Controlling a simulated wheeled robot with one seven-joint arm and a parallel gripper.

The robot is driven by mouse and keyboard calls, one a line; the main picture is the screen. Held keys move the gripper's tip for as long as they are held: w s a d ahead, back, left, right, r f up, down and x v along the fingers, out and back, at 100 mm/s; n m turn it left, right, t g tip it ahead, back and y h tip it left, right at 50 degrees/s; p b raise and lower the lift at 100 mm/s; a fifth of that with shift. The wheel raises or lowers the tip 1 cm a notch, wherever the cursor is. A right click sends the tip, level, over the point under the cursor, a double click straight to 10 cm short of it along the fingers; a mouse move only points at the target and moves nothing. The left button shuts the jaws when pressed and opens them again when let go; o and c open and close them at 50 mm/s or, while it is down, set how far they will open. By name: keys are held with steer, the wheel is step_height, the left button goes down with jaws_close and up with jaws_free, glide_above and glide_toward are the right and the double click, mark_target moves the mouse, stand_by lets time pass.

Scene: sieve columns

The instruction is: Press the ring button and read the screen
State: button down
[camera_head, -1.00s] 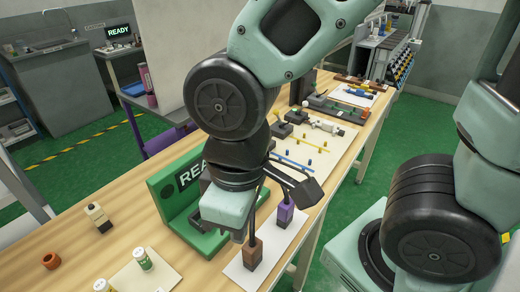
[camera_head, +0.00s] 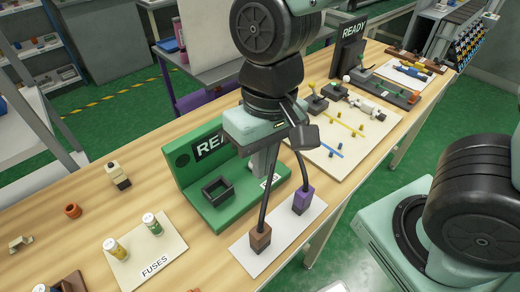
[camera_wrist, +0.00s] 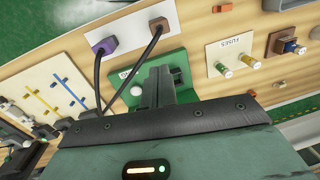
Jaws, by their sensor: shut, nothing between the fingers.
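My gripper (camera_head: 262,168) is shut and empty, pointing down over the base's right part. In the wrist view its fingers (camera_wrist: 162,85) are beside a white round knob (camera_wrist: 136,91) on the green base. I cannot tell whether they touch anything.
Brown (camera_head: 260,238) and purple (camera_head: 303,200) blocks with black cables stand on a white plate in front. A fuse board (camera_head: 150,250) is at left. A second READY screen (camera_head: 352,30) stands farther back.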

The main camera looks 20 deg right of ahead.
steer(key=w+d+f+m, duration=0.1)
steer(key=w+d+m, duration=0.1)
steer(key=w+m, duration=0.3)
steer(key=w+d+f+m+p, duration=0.1)
steer(key=w+d+m, duration=0.1)
steer(key=w+m, duration=0.4)
steer(key=w+d+f+m+h+p, duration=0.1)
steer(key=w+d+m, duration=0.2)
steer(key=w+m, duration=0.2)
steer(key=shift+w+m+t, duration=0.2)
steer(key=shift+m+t, duration=0.1)
steer(key=shift+m, duration=0.2)
steer(key=shift+f, duration=0.15)
step_height(320, 180, down, 14)
steer(key=shift+d+b, duration=0.1)
steer(key=shift+b, duration=0.8)
